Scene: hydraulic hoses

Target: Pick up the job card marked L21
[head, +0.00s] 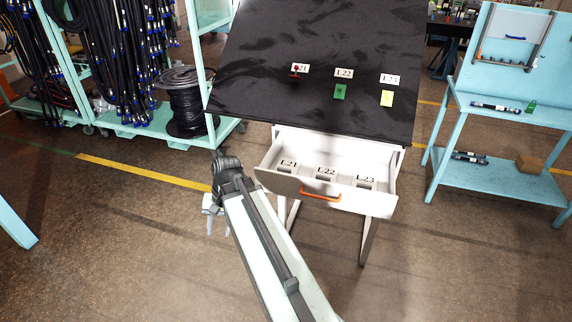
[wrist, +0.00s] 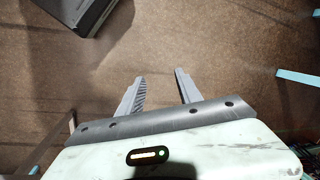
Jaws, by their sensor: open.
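A white card marked L21 (head: 301,68) lies on the upper left of the sloping black tabletop (head: 250,95), with a small red piece (head: 294,74) at its lower left. The drawer (head: 318,184) below is pulled out and bears another white L21 label (head: 288,163) at its left. My gripper (head: 217,224) hangs left of the drawer, lower than the tabletop and apart from both. In the wrist view my gripper (wrist: 160,80) is open and empty, with brown floor between its fingers. No L21 card shows in the wrist view.
Cards L22 (head: 344,73) and L23 (head: 389,79) lie right of L21, above a green tag (head: 340,91) and a yellow tag (head: 387,98). A hose rack (head: 150,130) stands left, a pale blue workbench (head: 510,112) right. Floor in front is clear.

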